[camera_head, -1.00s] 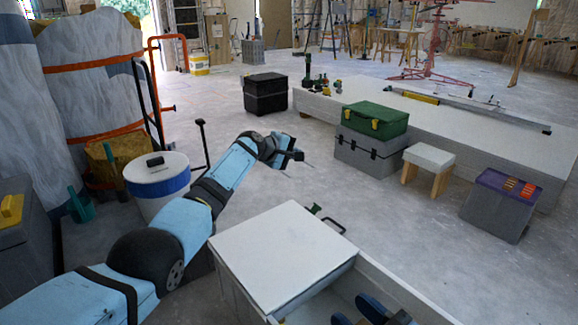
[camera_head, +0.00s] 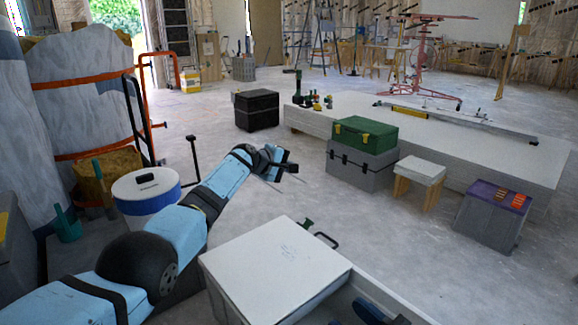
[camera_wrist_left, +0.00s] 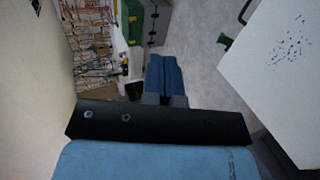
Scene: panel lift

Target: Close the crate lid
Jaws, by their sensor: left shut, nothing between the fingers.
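A white crate (camera_head: 222,299) stands low in the foreground of the head view. A flat white lid or panel (camera_head: 275,272), with faint dark specks, covers its left part, and the right part is open. The panel also shows at the right of the left wrist view (camera_wrist_left: 282,62), with blue specks. My left gripper (camera_head: 290,168) is beyond the crate's far edge, apart from it and empty. Its blue fingers show pressed together in the left wrist view (camera_wrist_left: 165,80). A dark blue object (camera_head: 368,310) shows in the open part; I cannot tell what it is. My right gripper is not in view.
A black handle (camera_head: 327,240) sticks out at the crate's far side. A white bucket with a blue band (camera_head: 146,193) stands left of my arm. A green case (camera_head: 365,136) on a grey box (camera_head: 360,167), a stool (camera_head: 420,172) and a purple-topped bin (camera_head: 490,218) stand beyond. Grey floor between is clear.

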